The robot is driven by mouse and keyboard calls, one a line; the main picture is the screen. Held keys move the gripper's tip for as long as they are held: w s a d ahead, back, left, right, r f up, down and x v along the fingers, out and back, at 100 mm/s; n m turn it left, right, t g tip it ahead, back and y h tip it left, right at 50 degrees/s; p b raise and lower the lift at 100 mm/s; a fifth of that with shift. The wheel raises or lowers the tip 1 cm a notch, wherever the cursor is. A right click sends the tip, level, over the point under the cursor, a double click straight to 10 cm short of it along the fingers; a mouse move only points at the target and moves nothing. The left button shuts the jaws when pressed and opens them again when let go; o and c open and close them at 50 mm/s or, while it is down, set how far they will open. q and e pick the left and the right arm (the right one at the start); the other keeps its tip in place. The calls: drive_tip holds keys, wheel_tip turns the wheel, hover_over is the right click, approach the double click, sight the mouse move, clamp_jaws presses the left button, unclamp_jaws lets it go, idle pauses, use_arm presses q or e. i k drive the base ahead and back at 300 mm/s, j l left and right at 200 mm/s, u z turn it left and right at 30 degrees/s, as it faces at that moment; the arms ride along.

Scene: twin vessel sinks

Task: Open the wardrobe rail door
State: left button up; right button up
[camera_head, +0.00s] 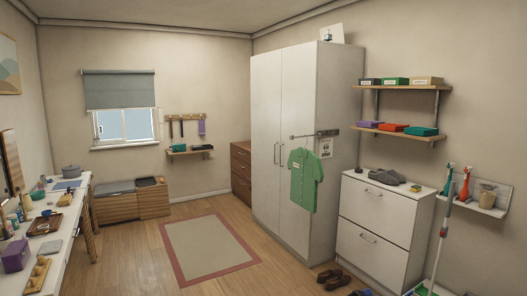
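A tall white wardrobe (292,182) stands right of centre against the back right wall. Its two front doors, the left door (265,130) and the right door (297,105), look shut. Two dark vertical handles (278,153) sit side by side near the seam between them. A short rail (316,134) sticks out at the wardrobe's right side, and a green short-sleeved shirt (303,180) hangs from it, covering part of the right door's edge. Neither of my grippers is in view.
A pink-bordered rug (208,250) lies on open wooden floor before the wardrobe. A white cabinet (378,225) stands right of it, with brown shoes (334,278) on the floor in front. A cluttered white table (60,235) runs along the left. A wooden drawer unit (241,172) stands left of the wardrobe.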

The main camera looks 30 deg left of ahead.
sight(266, 80)
drive_tip(key=i+j+u, duration=0.6)
drive_tip(key=i, duration=0.15)
drive_tip(key=i+j+u, duration=0.15)
drive_tip(key=i+u, duration=0.45)
drive_tip(key=i, duration=0.2)
drive_tip(key=i+u, duration=0.1)
drive_tip(key=i, duration=1.8)
drive_tip(key=i+z, duration=0.2)
drive_tip(key=i, duration=0.3)
drive_tip(key=i+j+z, duration=0.2)
drive_tip(key=i, duration=0.25)
drive_tip(key=i+j+z, duration=0.15)
drive_tip(key=i, duration=0.35)
drive_tip(key=i+j+z, duration=0.55)
drive_tip(key=i+z, duration=0.15)
drive_tip(key=i+j+z, duration=0.35)
drive_tip(key=j, duration=0.1)
